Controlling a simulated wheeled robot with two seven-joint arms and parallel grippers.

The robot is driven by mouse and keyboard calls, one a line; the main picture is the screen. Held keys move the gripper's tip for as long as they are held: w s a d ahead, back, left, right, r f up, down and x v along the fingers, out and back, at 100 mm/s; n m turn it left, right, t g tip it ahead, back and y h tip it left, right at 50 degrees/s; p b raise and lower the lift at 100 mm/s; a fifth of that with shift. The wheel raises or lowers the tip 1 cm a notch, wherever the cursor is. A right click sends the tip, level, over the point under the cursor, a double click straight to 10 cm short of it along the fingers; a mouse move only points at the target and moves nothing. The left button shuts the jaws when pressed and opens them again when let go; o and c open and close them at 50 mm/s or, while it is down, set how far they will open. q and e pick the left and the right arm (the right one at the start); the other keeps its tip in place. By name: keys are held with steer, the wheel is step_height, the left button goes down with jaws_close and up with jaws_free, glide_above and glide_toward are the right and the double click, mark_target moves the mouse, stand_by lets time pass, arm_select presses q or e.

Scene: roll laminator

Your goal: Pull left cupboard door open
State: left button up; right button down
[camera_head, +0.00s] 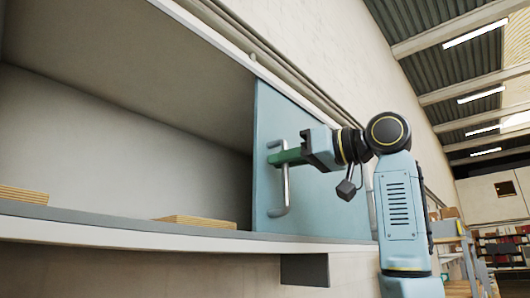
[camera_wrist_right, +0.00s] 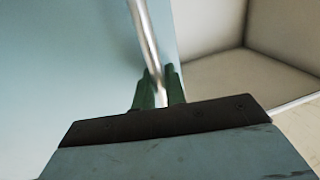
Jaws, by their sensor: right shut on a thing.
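The cupboard's light blue door (camera_head: 315,206) stands at the right end of the opening, and the left part of the cupboard is uncovered. A silver bar handle (camera_head: 285,190) is fixed upright near the door's left edge. My right gripper (camera_head: 278,157) has its green fingers at the upper part of the handle. In the right wrist view the green fingers (camera_wrist_right: 160,88) are closed around the handle bar (camera_wrist_right: 143,30), with the blue door panel (camera_wrist_right: 60,70) to the left. My left gripper shows in neither view.
The cupboard interior (camera_head: 110,130) is open, with wooden boards (camera_head: 197,221) lying on its floor near the front edge. A grey rail (camera_head: 265,45) runs along the top. Shelves (camera_head: 503,248) stand far off at the right.

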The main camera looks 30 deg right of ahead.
steer(key=shift+d, duration=0.2)
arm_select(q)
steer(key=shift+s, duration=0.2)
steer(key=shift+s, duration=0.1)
arm_select(e)
steer(key=c, duration=1.6)
jaws_free()
steer(key=shift+a, duration=0.1)
steer(key=shift+o, duration=0.2)
arm_select(q)
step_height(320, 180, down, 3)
steer(key=b, duration=0.3)
arm_select(e)
steer(key=v, duration=1.3)
